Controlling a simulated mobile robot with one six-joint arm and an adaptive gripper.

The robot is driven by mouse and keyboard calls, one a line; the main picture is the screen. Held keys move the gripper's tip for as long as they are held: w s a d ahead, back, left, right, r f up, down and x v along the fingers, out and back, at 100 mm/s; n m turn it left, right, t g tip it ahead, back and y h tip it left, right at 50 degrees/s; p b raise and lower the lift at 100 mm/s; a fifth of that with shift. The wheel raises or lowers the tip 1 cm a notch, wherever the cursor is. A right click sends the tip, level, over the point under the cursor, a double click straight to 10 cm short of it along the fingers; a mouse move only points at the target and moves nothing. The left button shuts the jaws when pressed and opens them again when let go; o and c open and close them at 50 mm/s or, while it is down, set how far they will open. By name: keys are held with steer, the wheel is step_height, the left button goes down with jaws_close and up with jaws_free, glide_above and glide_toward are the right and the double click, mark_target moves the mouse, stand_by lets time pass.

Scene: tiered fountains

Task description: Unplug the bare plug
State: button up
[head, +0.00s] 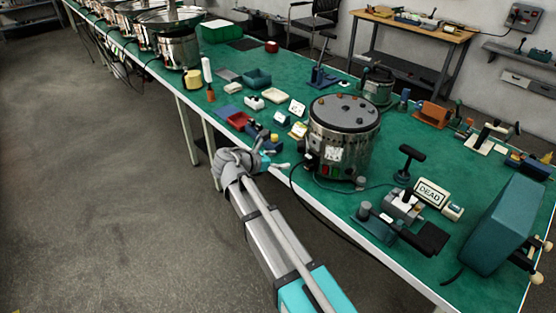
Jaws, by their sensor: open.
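My gripper (277,154) is open and empty at the front edge of the green bench, left of a round metal drum-shaped machine (352,135). Its fingers point right, toward the machine, with a gap between. The machine has a pale panel (333,154) low on its front, with small red and green parts below it. A dark cable (293,184) runs from near the machine's left side down past the bench edge. I cannot tell which small part is the bare plug; it is too small to make out or hidden.
The green bench (420,160) is crowded. Right of the machine are a black-handled clamp (404,163), a "DEAD" sign (431,193), a metal vise (402,207) and a teal box (500,225). The floor (110,190) in front is clear.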

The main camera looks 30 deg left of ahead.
mark_target(305, 159)
steer(key=b+x, duration=0.5)
steer(key=x, duration=0.8)
steer(key=shift+f, duration=0.1)
jaws_close()
stand_by(0.6)
steer(key=shift+s+a, duration=0.4)
steer(key=shift+s, duration=0.35)
stand_by(1.5)
steer(key=shift+s+a, duration=0.35)
steer(key=shift+s, duration=0.3)
steer(key=shift+s+a, duration=0.25)
steer(key=shift+s, duration=0.25)
